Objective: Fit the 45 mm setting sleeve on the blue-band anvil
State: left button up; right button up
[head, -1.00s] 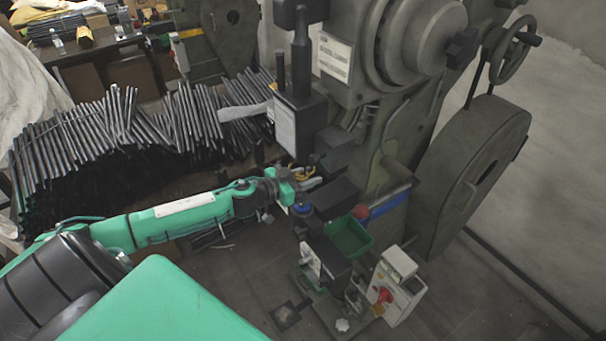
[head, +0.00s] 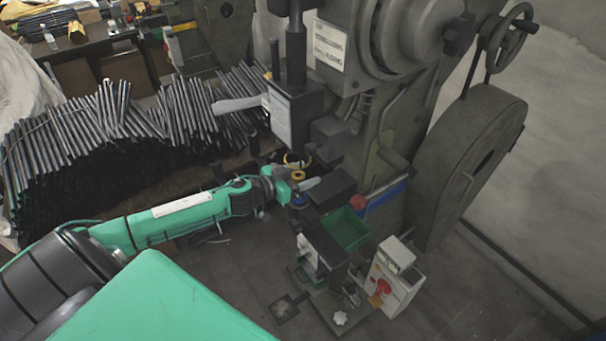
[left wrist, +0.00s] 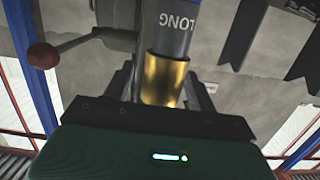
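The brass setting sleeve (left wrist: 165,80) stands between the two dark fingers of my left gripper in the left wrist view. The fingers touch its sides, so the gripper looks shut on it. A grey-blue post marked LONG (left wrist: 175,35), upside down here, lines up with the sleeve and meets its end. I cannot tell how far the sleeve is over it. In the head view my left gripper (head: 302,182) is at the press with a small gold ring, the sleeve's top (head: 297,175). The blue-band anvil (head: 299,200) shows just below. My right gripper is out of view.
The big press (head: 395,100) rises behind the gripper. A green bin (head: 343,230), a small black fixture (head: 322,245) and a white control box (head: 395,277) with a red knob stand in front. Stacked dark rods (head: 80,150) fill the left. A red-ball lever (left wrist: 42,55) is beside the post.

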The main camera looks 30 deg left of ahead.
pick_arm(q)
jog(key=shift+s+f, duration=0.1)
jog(key=shift+s+a, duration=0.25)
jog(key=shift+s, duration=0.2)
jog(key=b+v, duration=0.2)
jog(key=v, duration=1)
jog(key=shift+s+r+b, duration=0.25)
jog(key=shift+s+b, duration=0.05)
jog(key=shift+b, duration=0.1)
jog(key=shift+s+a, duration=0.1)
jog(key=shift+s, duration=0.05)
jog(key=v, duration=1.3)
jog(key=shift+s, duration=0.3)
jog(key=shift+a, duration=0.1)
